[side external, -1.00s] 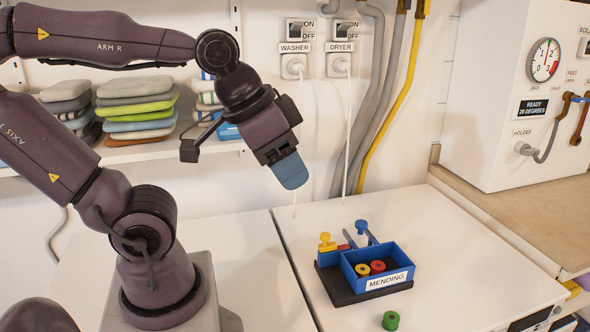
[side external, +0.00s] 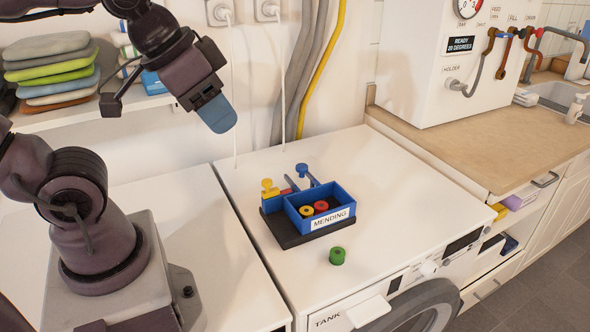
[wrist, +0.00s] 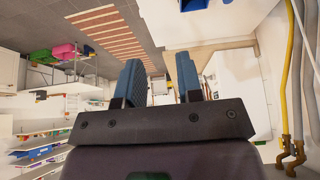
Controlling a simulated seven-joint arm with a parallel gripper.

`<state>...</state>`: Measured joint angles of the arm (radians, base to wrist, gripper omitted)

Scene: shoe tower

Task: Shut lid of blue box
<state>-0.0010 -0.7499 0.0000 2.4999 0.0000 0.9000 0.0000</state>
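The blue box (side external: 328,226) with a MENDING label stands on a dark base on the white machine top. It is open at the top, with a yellow spool (side external: 306,211) and a red spool (side external: 321,206) inside. A yellow-knobbed piece (side external: 269,189) and a blue-knobbed piece (side external: 303,173) stand at its left and back; I cannot tell which part is the lid. My gripper (side external: 221,118) is in the air, up and left of the box, apart from it. In the wrist view its two blue fingers (wrist: 158,78) are spread with nothing between them.
A green spool (side external: 337,256) stands on the machine top (side external: 240,186) in front of the box. Cords and pipes run down the wall behind. A wooden counter (side external: 440,145) with a white cabinet is at the right. Folded cloths (side external: 58,70) lie on the left shelf.

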